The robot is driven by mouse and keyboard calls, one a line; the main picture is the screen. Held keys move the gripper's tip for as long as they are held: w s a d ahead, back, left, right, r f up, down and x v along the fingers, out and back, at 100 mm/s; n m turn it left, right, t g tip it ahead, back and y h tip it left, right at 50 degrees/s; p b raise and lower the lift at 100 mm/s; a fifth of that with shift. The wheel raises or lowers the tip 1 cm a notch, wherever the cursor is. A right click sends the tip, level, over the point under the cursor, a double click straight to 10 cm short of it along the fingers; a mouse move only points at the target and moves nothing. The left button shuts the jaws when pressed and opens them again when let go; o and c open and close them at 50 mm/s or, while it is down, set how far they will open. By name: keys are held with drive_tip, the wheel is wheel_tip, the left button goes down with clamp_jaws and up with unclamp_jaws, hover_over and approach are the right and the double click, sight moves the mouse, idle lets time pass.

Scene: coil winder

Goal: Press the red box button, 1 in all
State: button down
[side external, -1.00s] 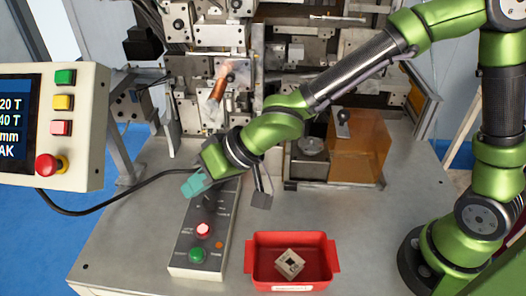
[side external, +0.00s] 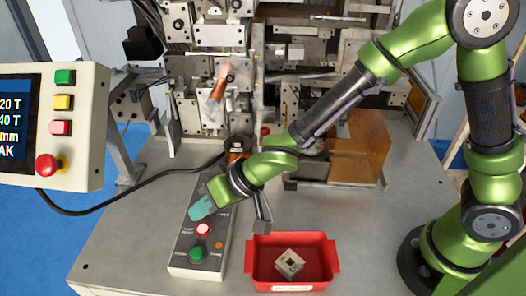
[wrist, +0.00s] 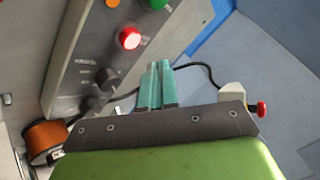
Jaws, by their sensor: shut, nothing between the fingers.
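The control box (side external: 183,262) lies on the table, with a red button (side external: 203,230) on its face and a green button (side external: 197,255) in front of it. My gripper (side external: 201,211) has teal fingers and is over the box, just behind the red button in the side external view. The fingers are shut and empty. In the wrist view the red button (wrist: 130,38) appears lit, beyond and left of my gripper's tips (wrist: 158,66). A gap shows between tips and button there; the height above the box is hard to judge.
A red tray (side external: 325,262) with a metal part (side external: 289,263) stands right of the box. A separate panel (side external: 88,120) at left has its own buttons and a red mushroom button (side external: 48,165). The winder machinery (side external: 225,65) stands behind.

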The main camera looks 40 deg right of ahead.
sight(208, 228)
drive_tip(key=shift+f, duration=1)
idle(1.3)
drive_tip(key=shift+f, duration=0.45)
drive_tip(key=shift+f, duration=0.4)
idle(0.5)
drive_tip(key=shift+r, duration=0.85)
drive_tip(key=shift+r, duration=2.55)
